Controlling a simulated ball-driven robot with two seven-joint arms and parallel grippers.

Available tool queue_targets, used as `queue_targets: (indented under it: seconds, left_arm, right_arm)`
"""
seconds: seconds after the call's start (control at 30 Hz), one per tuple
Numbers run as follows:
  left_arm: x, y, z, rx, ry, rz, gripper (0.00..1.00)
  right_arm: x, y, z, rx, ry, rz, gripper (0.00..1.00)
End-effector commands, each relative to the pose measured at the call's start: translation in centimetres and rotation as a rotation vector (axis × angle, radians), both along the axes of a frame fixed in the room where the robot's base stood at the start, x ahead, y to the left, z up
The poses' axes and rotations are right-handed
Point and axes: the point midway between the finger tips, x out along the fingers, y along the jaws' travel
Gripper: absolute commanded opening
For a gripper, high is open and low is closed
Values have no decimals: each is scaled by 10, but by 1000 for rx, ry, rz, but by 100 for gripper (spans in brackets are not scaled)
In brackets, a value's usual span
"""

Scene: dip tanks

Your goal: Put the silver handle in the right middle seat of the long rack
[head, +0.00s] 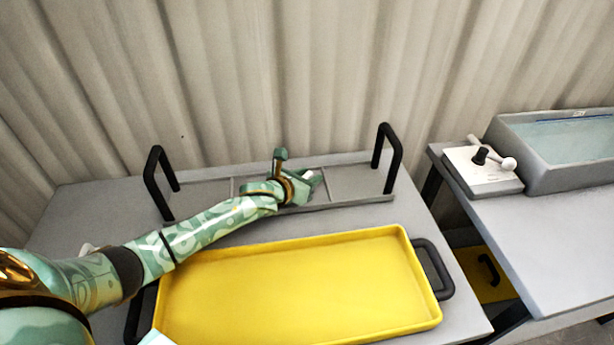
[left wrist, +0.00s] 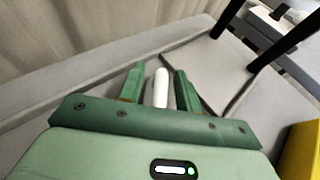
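The long rack (head: 362,186) is a low grey tray with dividers and a tall black handle at each end, at the back of the table. My left gripper (head: 312,180) is over the middle of this rack. In the left wrist view my left gripper (left wrist: 159,78) has its green fingers apart. A pale, whitish rod, apparently the silver handle (left wrist: 161,89), stands between them with a narrow gap on each side. The gripper and arm hide part of the rack's middle, and I cannot tell the handle's seat. My right gripper is not in view.
A yellow tray (head: 300,285) with black side handles lies in front of the rack. To the right, a second table holds a water-filled grey tank (head: 560,150) and a white block with a lever (head: 484,168). A corrugated wall (head: 300,70) stands close behind.

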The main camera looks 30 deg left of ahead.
Motion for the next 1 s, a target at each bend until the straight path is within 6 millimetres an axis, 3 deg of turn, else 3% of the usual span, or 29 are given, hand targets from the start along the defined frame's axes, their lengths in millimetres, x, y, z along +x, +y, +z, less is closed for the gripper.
queue_targets:
  seconds: [0.17,0.6,0.77,1.0]
  left_arm:
    - [-8,1,8,1,1,0,34]
    - [-95,13,45,1,0,0,34]
    - [-108,15,49,1,0,0,34]
    - [-110,15,49,-1,0,0,34]
  right_arm:
    - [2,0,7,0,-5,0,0]
    - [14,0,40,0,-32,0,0]
    - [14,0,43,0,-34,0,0]
    - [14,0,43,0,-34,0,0]
